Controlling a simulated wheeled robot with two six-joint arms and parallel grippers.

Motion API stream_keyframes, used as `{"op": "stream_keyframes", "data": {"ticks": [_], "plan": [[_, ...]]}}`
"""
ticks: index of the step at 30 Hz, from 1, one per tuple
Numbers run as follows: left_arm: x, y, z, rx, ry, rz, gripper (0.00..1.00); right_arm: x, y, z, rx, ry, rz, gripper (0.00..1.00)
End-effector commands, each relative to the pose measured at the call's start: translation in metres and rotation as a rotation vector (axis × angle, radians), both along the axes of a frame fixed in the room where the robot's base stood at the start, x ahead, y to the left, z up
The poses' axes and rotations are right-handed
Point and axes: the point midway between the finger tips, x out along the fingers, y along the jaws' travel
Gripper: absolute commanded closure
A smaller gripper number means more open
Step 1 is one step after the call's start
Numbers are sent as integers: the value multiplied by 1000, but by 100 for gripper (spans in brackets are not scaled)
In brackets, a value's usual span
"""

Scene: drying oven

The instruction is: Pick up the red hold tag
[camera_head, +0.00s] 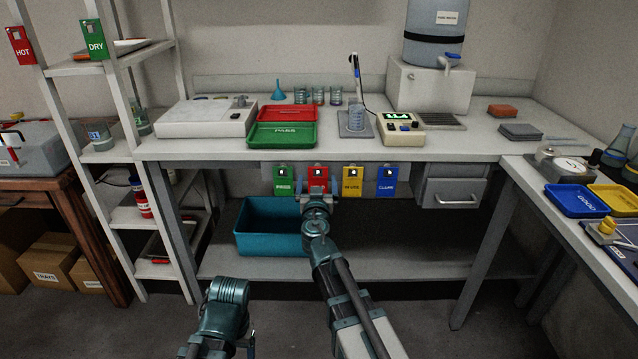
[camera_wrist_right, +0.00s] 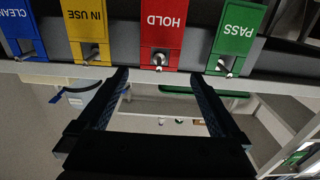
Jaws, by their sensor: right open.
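The red HOLD tag (camera_head: 318,175) hangs from a peg on the rail under the bench edge, between the green PASS tag (camera_head: 284,180) and the yellow IN USE tag (camera_head: 352,180). My right gripper (camera_head: 317,200) is just in front of it and covers its lower part in the head view. In the upside-down right wrist view, the red tag (camera_wrist_right: 163,25) is centred beyond the open, empty fingers (camera_wrist_right: 160,76). The fingertips are apart from it. My left arm (camera_head: 225,305) is low at the bottom left; its fingers cannot be made out clearly.
A blue CLEAN tag (camera_head: 387,180) hangs at the row's right end, beside a drawer unit (camera_head: 452,192). A teal bin (camera_head: 262,240) stands on the lower shelf behind my right arm. The bench top (camera_head: 220,150) overhangs the tags. Floor in front is clear.

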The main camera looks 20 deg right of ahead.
Motion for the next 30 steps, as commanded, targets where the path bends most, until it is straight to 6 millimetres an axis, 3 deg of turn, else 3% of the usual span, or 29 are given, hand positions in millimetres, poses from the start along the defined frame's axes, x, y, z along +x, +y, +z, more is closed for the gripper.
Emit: {"op": "stream_keyframes", "data": {"ticks": [5,14,21,30], "plan": [[0,0,-1,0,0,0,28,7,-2,-1,0,0,1,0],[0,0,-2,1,0,0,28,40,-10,-3,0,0,3,0],[0,0,-2,1,0,0,28,40,-10,-3,0,0,4,0],[0,0,-2,0,0,0,28,40,-10,-3,0,0,4,52]]}}
